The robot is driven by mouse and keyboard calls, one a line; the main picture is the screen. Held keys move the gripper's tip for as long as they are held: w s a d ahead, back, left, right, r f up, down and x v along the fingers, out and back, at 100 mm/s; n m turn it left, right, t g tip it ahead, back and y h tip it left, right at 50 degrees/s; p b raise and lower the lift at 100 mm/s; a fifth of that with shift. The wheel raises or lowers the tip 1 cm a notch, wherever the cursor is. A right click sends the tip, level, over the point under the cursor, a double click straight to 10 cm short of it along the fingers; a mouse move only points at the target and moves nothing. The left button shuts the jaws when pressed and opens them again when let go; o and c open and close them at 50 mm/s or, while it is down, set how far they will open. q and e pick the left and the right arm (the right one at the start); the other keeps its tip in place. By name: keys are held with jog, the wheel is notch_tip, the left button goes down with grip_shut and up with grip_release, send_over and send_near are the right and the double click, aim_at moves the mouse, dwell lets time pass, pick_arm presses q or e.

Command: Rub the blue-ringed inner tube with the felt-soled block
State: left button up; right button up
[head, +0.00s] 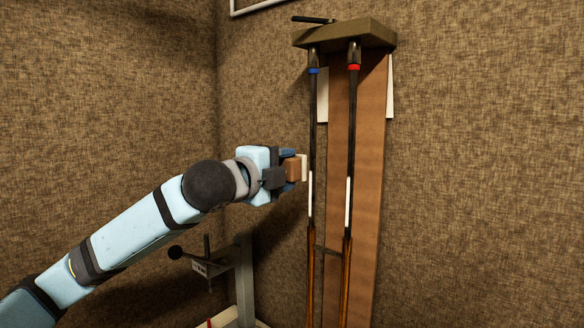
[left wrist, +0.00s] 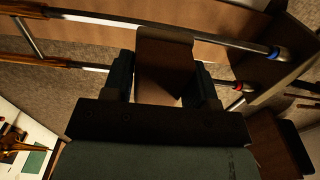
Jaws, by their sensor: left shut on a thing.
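The blue-ringed inner tube (head: 312,125) hangs upright on the left of the wall rack, its blue ring near the top. It also shows in the left wrist view (left wrist: 225,39), running across the top. My left gripper (head: 290,168) is shut on the brown felt-soled block (head: 293,169), at about mid-height of the tube. The block's pale sole faces the tube from the left, very close; I cannot tell whether they touch. In the left wrist view the block (left wrist: 165,70) sits between both fingers and overlaps the tube's line. My right gripper is not in view.
A red-ringed tube (head: 351,125) hangs close to the right, before a brown backboard (head: 371,170). An olive bracket (head: 345,36) overhangs both tubes. A grey stand with a dark-knobbed lever (head: 243,280) stands below my left arm. Fabric-covered walls meet behind.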

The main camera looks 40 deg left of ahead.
pick_arm(q)
jog(key=shift+s, duration=0.25)
jog(key=s, duration=0.3)
jog(key=shift+a+b, duration=0.1)
jog(key=shift+b, duration=0.25)
dwell(0.5)
